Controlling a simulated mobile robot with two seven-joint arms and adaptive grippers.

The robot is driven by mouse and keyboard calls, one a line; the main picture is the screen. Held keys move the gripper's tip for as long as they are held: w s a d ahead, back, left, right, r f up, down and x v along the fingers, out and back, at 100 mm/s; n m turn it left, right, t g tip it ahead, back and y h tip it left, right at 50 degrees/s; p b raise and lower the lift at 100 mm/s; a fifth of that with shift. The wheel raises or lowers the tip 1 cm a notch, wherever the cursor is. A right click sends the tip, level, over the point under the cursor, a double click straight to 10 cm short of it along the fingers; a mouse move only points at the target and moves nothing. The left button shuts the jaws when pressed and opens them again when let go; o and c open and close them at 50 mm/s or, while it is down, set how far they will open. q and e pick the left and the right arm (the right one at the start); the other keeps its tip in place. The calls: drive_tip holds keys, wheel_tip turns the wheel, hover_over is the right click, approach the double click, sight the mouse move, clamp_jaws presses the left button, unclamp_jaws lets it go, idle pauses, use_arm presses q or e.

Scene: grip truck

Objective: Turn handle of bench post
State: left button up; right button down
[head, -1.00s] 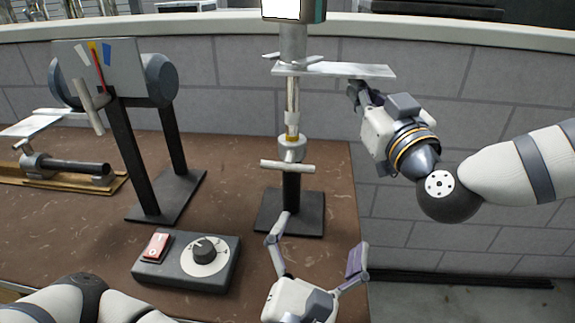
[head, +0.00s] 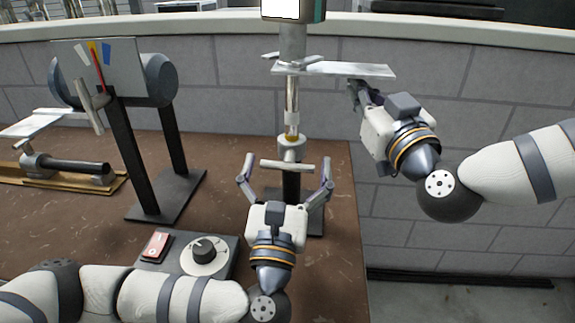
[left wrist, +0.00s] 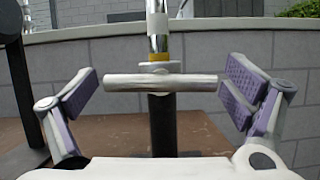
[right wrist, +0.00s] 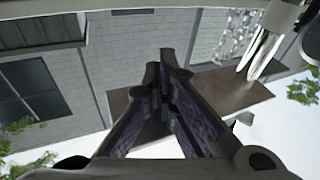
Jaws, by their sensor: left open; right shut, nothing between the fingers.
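The bench post (head: 291,180) stands upright on a dark square base. Its handle (head: 287,165) is a pale horizontal bar low on the post. My left gripper (head: 286,178) is open in front of the post, with its fingers spread to either side of the handle. In the left wrist view the handle (left wrist: 160,81) lies level between the open fingers, with a gap at both ends. My right gripper (head: 356,88) is shut and empty near the flat metal plate (head: 345,70) on the post's upper part. In the right wrist view its fingers (right wrist: 165,62) are together.
A control box with a dial (head: 205,252) and red switch sits on the brown bench left of my left gripper. A gauge on black legs (head: 130,155) stands farther left. The bench's right edge lies just right of the post. A block wall is behind.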

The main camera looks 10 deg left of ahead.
use_arm(q)
drive_tip(key=c, duration=1.2)
drive_tip(key=shift+r, duration=0.1)
drive_tip(key=m+h, duration=0.3)
drive_tip(key=m, duration=0.2)
drive_tip(key=m+g+h, duration=0.1)
drive_tip(key=m, duration=0.2)
drive_tip(key=m+g+h, duration=0.1)
drive_tip(key=m, duration=0.2)
drive_tip(key=shift+m, duration=0.3)
drive_tip(key=m+g, duration=0.1)
drive_tip(key=m, duration=0.1)
drive_tip(key=m+g+h, duration=0.1)
drive_tip(key=m, duration=0.2)
drive_tip(key=shift+h, duration=0.3)
drive_tip(key=shift+m+g, duration=0.7)
drive_tip(key=shift+m, duration=1.2)
